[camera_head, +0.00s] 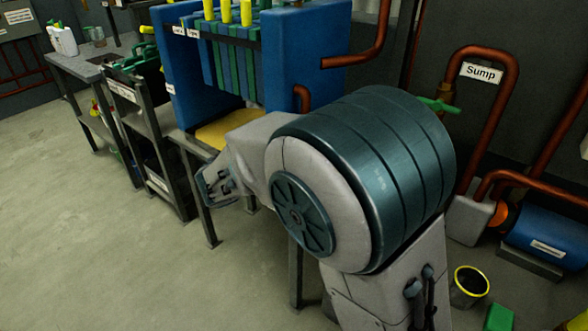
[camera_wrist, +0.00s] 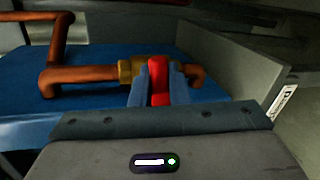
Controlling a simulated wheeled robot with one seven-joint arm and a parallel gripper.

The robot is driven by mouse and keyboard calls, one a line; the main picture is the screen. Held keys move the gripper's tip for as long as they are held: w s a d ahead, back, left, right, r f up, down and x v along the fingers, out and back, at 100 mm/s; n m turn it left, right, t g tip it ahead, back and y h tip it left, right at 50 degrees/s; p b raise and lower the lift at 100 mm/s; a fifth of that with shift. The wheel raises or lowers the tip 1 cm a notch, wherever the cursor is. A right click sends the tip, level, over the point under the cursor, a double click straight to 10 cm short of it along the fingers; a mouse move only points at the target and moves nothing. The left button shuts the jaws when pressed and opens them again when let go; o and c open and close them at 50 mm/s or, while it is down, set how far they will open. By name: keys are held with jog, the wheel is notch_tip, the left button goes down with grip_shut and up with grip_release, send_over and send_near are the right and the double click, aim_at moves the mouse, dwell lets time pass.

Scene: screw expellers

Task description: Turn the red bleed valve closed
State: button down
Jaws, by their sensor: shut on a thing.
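In the wrist view, the red bleed valve handle (camera_wrist: 158,80) sits on a copper pipe (camera_wrist: 85,76) with a brass fitting (camera_wrist: 125,72). My gripper (camera_wrist: 159,88) is shut on the red handle, with one blue-grey finger on each side of it. The handle stands across the line of the pipe in this view, and its lower end is hidden by the gripper body. In the head view, my arm covers the place where my gripper is, so neither the valve nor the fingers show there.
A blue surface (camera_wrist: 100,98) lies behind the pipe, with a grey panel (camera_wrist: 235,65) at its right. In the head view, a blue filter press (camera_head: 330,45), a shelf rack (camera_head: 150,120) and a copper sump pipe (camera_head: 508,80) stand around my arm. The floor (camera_head: 90,230) at left is clear.

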jog(key=shift+f+m+b, duration=0.35)
jog(key=shift+m+b, duration=0.25)
jog(key=shift+b, duration=0.55)
jog(key=shift+r+y+b, duration=0.1)
jog(key=shift+y+b, duration=0.2)
jog(key=shift+b, duration=0.1)
jog(key=shift+m, duration=0.3)
jog(key=c, duration=1.5)
grip_release()
jog(key=shift+a, duration=0.1)
jog(key=shift+o, duration=0.2)
jog(key=p+v, duration=0.3)
jog(key=v, duration=1.1)
